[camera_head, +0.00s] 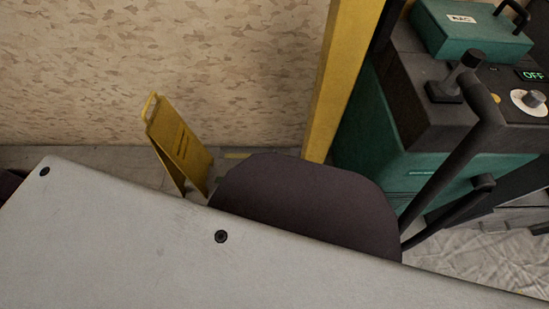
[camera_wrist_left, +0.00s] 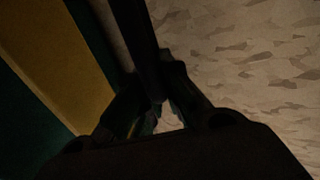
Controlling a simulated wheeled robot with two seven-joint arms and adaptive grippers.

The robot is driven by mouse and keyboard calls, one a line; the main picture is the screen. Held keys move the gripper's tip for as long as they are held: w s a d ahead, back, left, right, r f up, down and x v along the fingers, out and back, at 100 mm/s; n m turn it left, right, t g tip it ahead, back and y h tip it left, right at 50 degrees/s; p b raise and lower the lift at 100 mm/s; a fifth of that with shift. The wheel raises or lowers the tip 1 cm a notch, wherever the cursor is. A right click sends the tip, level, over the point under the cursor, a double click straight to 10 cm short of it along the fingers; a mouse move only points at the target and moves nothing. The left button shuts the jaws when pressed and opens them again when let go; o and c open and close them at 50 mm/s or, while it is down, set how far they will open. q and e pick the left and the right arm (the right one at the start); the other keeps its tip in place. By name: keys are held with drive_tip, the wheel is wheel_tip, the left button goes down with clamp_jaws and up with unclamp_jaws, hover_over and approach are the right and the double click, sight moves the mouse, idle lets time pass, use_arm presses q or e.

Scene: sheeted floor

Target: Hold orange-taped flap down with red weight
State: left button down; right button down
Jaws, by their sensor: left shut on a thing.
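In the dark left wrist view, my left gripper (camera_wrist_left: 158,106) is shut on a dark bar (camera_wrist_left: 135,30) that runs up between its fingers to the top edge. The held thing is too dark to identify or show a colour. Neither of my grippers shows in the head view. No red weight and no orange-taped flap can be seen in either view. A pale crinkled sheet (camera_head: 485,274) covers the floor at the lower right of the head view.
A green and black machine (camera_head: 390,165) with black handlebars and an "OFF" display stands at the right. A green case (camera_head: 450,38) sits on it. A yellow post (camera_head: 345,75) and a yellow folding floor sign (camera_head: 178,140) stand near the patterned wall (camera_head: 230,60).

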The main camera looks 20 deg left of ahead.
use_arm(q)
drive_tip(key=shift+w+r, duration=0.1)
idle(0.6)
drive_tip(key=shift+f, duration=0.3)
idle(0.6)
drive_tip(key=c, duration=1.7)
unclamp_jaws()
drive_tip(key=shift+o, duration=0.3)
drive_tip(key=shift+f, duration=0.2)
drive_tip(key=shift+r, duration=0.15)
